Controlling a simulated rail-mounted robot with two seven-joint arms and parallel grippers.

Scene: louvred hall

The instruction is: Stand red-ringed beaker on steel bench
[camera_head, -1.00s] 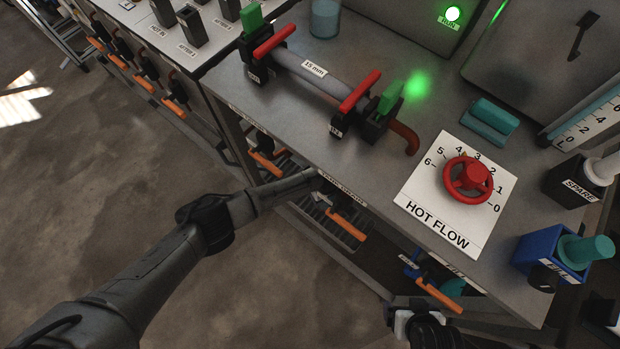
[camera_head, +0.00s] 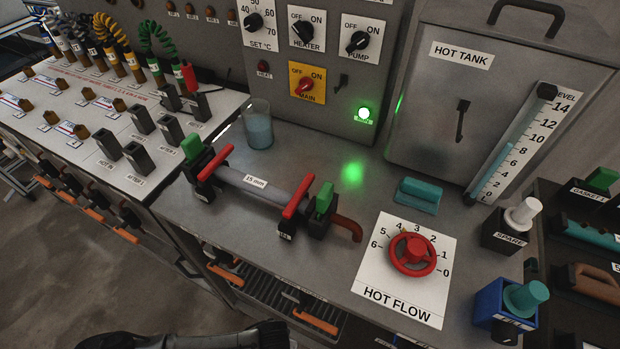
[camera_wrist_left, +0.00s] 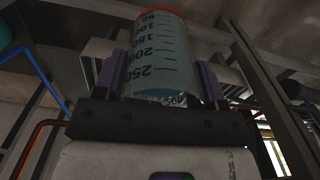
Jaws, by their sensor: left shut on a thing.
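The red-ringed beaker (camera_wrist_left: 158,48) is in the left wrist view, with dark volume marks, a red rim band and some liquid. My left gripper (camera_wrist_left: 160,78) is shut on it, one purple finger on each side. The held beaker and this gripper are out of the head view, where only part of my arm shows at the bottom edge. The steel bench (camera_head: 300,160) fills the middle of the head view. My right gripper is not in view.
Another beaker (camera_head: 258,130) with bluish liquid stands at the bench's back left. A clamped pipe (camera_head: 265,187), a teal block (camera_head: 418,194) and the red hot flow wheel (camera_head: 412,254) occupy the bench. Bare steel lies between the pipe and the back panel.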

